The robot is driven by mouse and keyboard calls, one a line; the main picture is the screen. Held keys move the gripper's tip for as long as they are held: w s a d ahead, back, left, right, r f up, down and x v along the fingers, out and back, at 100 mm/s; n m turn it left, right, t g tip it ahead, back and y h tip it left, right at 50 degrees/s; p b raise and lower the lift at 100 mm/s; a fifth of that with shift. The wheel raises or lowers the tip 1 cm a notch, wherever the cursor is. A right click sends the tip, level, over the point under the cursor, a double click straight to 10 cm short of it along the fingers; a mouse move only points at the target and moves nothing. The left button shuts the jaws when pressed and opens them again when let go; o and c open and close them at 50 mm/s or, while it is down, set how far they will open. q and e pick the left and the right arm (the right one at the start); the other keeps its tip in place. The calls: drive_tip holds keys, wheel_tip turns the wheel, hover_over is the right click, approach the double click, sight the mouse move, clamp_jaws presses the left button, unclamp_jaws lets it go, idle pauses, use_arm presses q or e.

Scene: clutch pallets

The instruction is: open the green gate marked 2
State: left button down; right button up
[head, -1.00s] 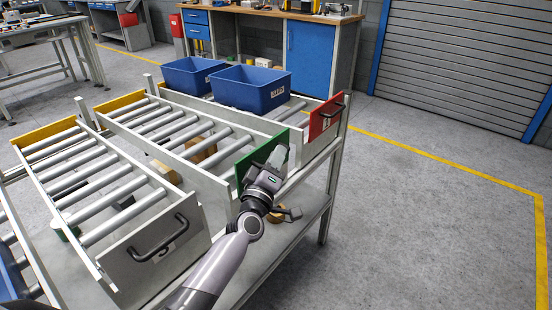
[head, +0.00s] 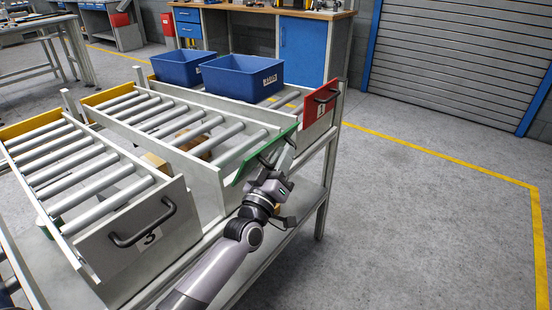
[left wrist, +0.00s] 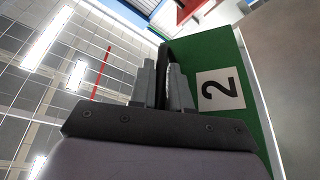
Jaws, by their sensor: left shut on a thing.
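The green gate (head: 243,174) closes the front end of the middle roller lane and leans outward at its top. In the left wrist view the gate (left wrist: 215,53) shows a white label with a black 2 and a dark handle (left wrist: 167,52). My left gripper (head: 281,162) is at the front of the gate. In the left wrist view its fingers (left wrist: 166,86) are shut on the handle. In the head view the arm and gripper hide part of the gate and its label. My right gripper is not in view.
The grey gate marked 3 (head: 130,240) stands upright on the near lane. The red gate (head: 322,105) stands upright on the far lane, where two blue bins (head: 240,84) sit. Small boxes (head: 190,140) lie under the rollers. The floor (head: 420,230) to the right is clear.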

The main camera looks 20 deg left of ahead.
use_arm(q)
wheel_tip(320, 180, down, 9)
drive_tip(key=d+m+g+h+b, duration=0.1)
drive_tip(key=m+h+b, duration=0.6)
drive_tip(key=m, duration=0.7)
drive_tip(key=shift+s+d+g+b, duration=0.3)
drive_tip(key=shift+d+g+b, duration=0.05)
drive_tip(key=shift+g, duration=0.15)
drive_tip(key=shift+f, duration=0.1)
drive_tip(key=c, duration=1.4)
unclamp_jaws()
drive_tip(key=shift+c, duration=0.2)
drive_tip(key=shift+a, duration=0.1)
drive_tip(key=v, duration=0.7)
drive_tip(key=shift+p, duration=0.35)
drive_tip(key=shift+s+f, duration=0.15)
